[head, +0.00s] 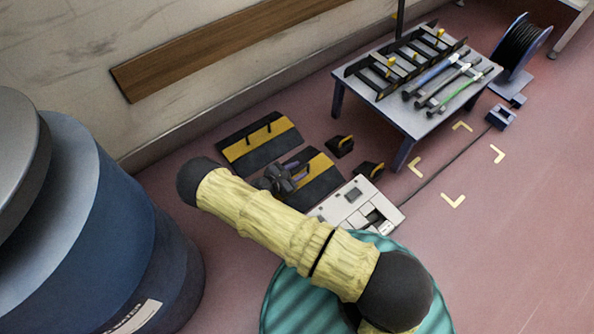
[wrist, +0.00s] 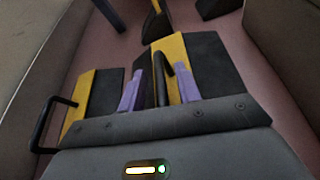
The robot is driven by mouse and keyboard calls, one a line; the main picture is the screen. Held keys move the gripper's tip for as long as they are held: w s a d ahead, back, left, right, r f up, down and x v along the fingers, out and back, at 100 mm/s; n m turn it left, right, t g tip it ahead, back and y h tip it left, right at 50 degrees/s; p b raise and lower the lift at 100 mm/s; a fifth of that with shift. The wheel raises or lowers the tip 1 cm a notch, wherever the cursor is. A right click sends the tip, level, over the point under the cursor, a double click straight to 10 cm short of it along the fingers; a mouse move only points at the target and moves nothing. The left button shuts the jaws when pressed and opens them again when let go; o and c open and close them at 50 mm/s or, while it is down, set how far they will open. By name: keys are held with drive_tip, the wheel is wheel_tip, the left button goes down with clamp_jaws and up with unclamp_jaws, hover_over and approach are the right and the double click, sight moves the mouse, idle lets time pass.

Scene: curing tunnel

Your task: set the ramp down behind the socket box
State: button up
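The black-and-yellow ramp (head: 325,166) lies flat, apparently on the floor, with my gripper (head: 283,178) over it. In the wrist view, the purple fingers of my gripper (wrist: 160,90) stand apart on either side of the black handle (wrist: 159,72) of this ramp (wrist: 222,68). Gaps seem to show beside the handle, so the fingers look open around it. My arm hides part of the ramp in the head view. A small blue box (head: 501,117), probably the socket box, sits on the floor at the right, at the end of a dark cable.
A second ramp (head: 258,141) lies beside the first, near the wall. Two small black-and-yellow wedges (head: 340,146) (head: 369,170) stand close by. A tool table (head: 350,82) and a cable reel (head: 523,42) are behind. Yellow corner marks (head: 454,201) frame clear floor crossed by the cable (head: 450,162).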

drive_tip(key=p+v, duration=0.5)
drive_tip(key=v, duration=0.7)
drive_tip(key=shift+r, duration=0.1)
drive_tip(key=s+d+r+m+g+y, duration=0.2)
drive_tip(key=d+r+m, duration=0.4)
drive_tip(key=r, duration=0.6)
drive_tip(key=s+d+r+m+g+y, duration=0.2)
drive_tip(key=s+d+r+m+y, duration=0.2)
drive_tip(key=d+r+m, duration=0.3)
drive_tip(key=s+d+r+m+g+y, duration=0.2)
drive_tip(key=s+d+r+m+y, duration=0.2)
drive_tip(key=r+m, duration=0.6)
wheel_tip(320, 180, up, 7)
drive_tip(key=shift+d+r+y, duration=0.25)
drive_tip(key=shift+d+y, duration=0.05)
drive_tip(key=shift+d, duration=0.9)
drive_tip(key=shift+s+p, duration=0.1)
drive_tip(key=shift+p, duration=0.2)
